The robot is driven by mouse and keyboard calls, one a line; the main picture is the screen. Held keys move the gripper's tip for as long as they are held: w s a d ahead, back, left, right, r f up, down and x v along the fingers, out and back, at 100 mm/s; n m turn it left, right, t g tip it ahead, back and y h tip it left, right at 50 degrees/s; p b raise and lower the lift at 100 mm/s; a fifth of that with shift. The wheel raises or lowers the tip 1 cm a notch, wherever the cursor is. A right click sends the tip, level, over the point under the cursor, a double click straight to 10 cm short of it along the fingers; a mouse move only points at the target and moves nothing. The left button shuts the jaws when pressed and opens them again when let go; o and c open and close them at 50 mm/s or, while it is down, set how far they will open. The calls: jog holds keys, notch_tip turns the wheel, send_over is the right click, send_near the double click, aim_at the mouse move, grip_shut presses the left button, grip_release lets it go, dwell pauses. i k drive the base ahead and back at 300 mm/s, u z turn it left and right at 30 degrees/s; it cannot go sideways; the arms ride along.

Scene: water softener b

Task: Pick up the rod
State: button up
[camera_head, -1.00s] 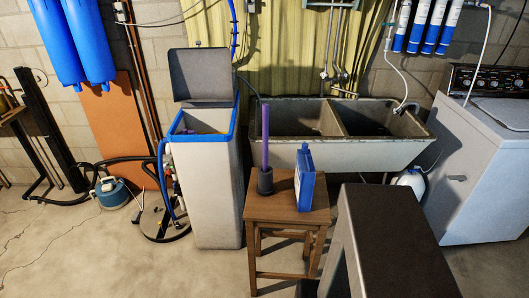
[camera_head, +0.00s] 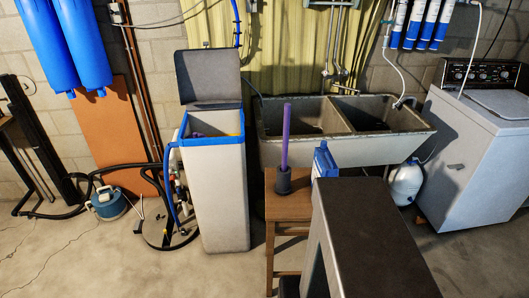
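A purple rod (camera_head: 285,137) stands upright in a dark round holder (camera_head: 284,181) on a small wooden stool (camera_head: 285,209). Its lower end is hidden inside the holder. A blue and white box or carton (camera_head: 323,160) stands just to the right of the rod on the same stool, partly covered by a dark block in front. My gripper is not in view, so its state and place do not show.
A tall softener cabinet (camera_head: 215,195) with a blue rim and raised lid stands left of the stool. A double sink (camera_head: 390,145) is behind it. A dark-topped block (camera_head: 372,225), possibly mine, fills the lower right. Floor at the lower left is mostly clear.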

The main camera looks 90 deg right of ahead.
aim_at(287, 115)
jog(key=z, duration=0.05)
jog(key=i, duration=0.55)
jog(key=u, duration=0.7)
jog(key=k, duration=0.1)
jog(key=z, duration=2.85)
jog(key=i, duration=0.6)
